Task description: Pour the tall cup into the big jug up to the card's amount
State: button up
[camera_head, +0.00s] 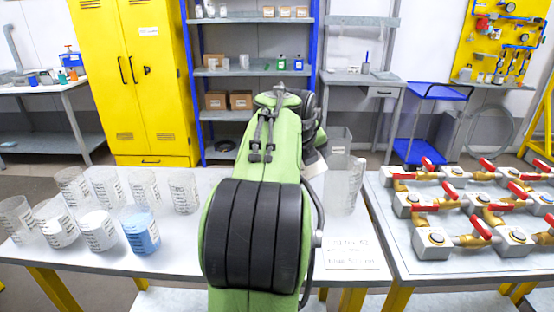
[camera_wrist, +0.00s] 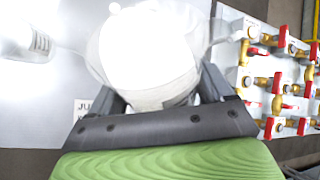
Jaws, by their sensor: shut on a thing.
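My gripper (camera_wrist: 163,98) is shut on a pale, see-through cup (camera_wrist: 150,62), which fills the middle of the wrist view, washed out by glare. Its fill level cannot be read. The clear big jug (camera_head: 343,188) stands on the table just right of my arm. A translucent shape directly above it may be the held cup; I cannot tell. A white card (camera_head: 352,253) with handwriting lies in front of the jug; its amount is not legible. The card also shows in part in the wrist view (camera_wrist: 82,107).
Several labelled clear cups stand on the left of the table (camera_head: 185,250), among them one with blue contents (camera_head: 140,231) and one with white contents (camera_head: 98,231). A second table with red-handled valves (camera_head: 470,205) adjoins on the right. The table's front edge is close to the card.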

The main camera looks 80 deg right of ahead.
jog(key=shift+p, duration=0.9)
jog(key=shift+f+n+g+y+p, duration=0.5)
jog(key=shift+f+g+p, duration=0.4)
jog(key=shift+p, duration=0.9)
dwell(0.4)
jog(key=shift+r+y+p, duration=0.1)
jog(key=shift+y+p, duration=0.2)
jog(key=shift+p, duration=1)
